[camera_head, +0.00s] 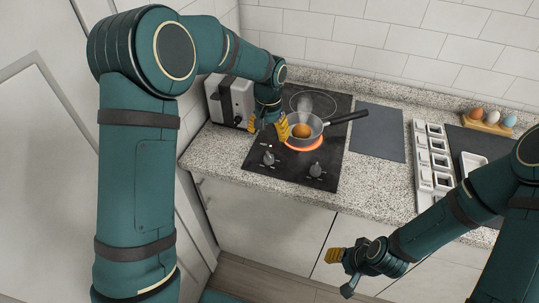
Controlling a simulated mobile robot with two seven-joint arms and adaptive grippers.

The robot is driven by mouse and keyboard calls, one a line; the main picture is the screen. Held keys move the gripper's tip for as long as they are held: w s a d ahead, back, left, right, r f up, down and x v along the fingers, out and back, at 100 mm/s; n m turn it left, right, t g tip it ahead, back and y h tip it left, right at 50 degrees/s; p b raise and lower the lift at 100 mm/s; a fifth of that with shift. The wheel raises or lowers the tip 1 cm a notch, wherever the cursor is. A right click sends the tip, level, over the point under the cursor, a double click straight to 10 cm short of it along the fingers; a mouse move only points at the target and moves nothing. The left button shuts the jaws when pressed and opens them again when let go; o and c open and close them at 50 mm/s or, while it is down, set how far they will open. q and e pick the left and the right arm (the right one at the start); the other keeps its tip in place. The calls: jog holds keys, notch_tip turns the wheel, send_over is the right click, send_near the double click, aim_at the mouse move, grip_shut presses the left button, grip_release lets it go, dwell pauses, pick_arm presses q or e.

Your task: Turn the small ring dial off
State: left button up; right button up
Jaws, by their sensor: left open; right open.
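A black cooktop (253,165) is set in the counter. Two dark dials stand on its front part, a left dial (268,159) and a right dial (315,170); I cannot tell from their marks which ring each serves. The front ring (304,149) glows orange-red under a grey pan (318,128) with an orange-brown food item (301,131) in it. The back ring (296,100) is dark. My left gripper (268,126) is open, beside the pan's left side and behind the left dial, apart from it. My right gripper (344,271) is open and empty, in front of the counter.
A toaster-like grey appliance (231,103) stands left of the cooktop. The pan's handle (347,117) points right over a dark mat (378,132). A white compartment tray (422,160) and a wooden egg holder (485,124) are at the right. The front counter strip is clear.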

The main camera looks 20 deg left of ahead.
aim_at(269, 155)
pick_arm(q)
notch_tip(269, 155, down, 11)
jog(key=shift+w+b, duration=0.1)
jog(key=shift+b, duration=0.35)
grip_shut()
